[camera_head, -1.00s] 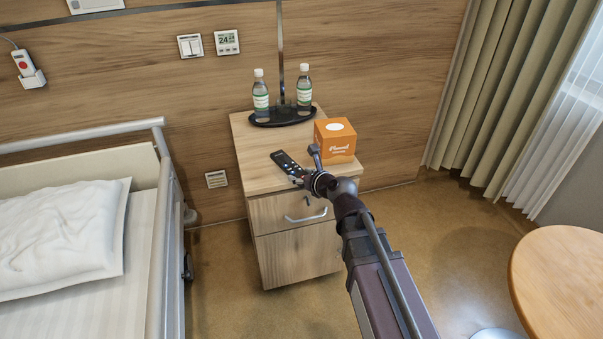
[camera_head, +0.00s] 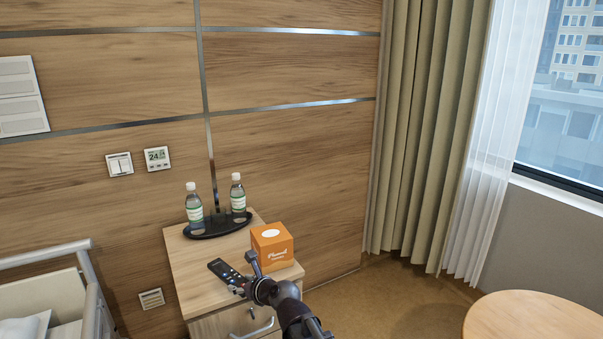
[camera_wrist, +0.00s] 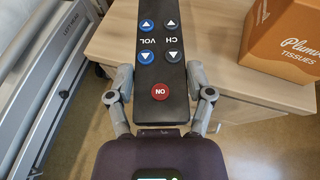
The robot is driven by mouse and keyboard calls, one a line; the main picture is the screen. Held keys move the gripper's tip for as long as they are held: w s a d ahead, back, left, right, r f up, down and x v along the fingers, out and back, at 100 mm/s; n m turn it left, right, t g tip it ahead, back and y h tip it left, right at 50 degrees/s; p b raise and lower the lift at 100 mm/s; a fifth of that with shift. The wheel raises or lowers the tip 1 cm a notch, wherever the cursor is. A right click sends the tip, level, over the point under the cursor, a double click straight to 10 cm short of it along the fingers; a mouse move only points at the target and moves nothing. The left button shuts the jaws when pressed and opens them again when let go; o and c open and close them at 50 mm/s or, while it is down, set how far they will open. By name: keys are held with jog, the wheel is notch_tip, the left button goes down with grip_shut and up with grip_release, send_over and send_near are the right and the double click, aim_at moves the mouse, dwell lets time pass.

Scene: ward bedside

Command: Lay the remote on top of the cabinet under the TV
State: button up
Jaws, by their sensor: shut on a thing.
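The remote (camera_head: 226,271) is black with blue buttons and a red one. My gripper (camera_head: 250,286) is shut on its near end, over the front part of the bedside cabinet top. I cannot tell whether the remote touches the cabinet top. No TV and no cabinet under a TV show in these views.
The wooden bedside cabinet (camera_head: 192,280) bears an orange tissue box (camera_head: 272,248) close right of my gripper, and a black tray (camera_head: 215,229) with two bottles. A bed (camera_head: 48,290) stands left. A round table (camera_head: 530,318) is at the lower right, before the curtain (camera_head: 425,130).

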notch_tip(320, 180, up, 23)
jog(key=p, duration=2.2)
jog(key=shift+f, duration=0.1)
jog(key=shift+s+a, duration=0.1)
jog(key=shift+a, duration=0.05)
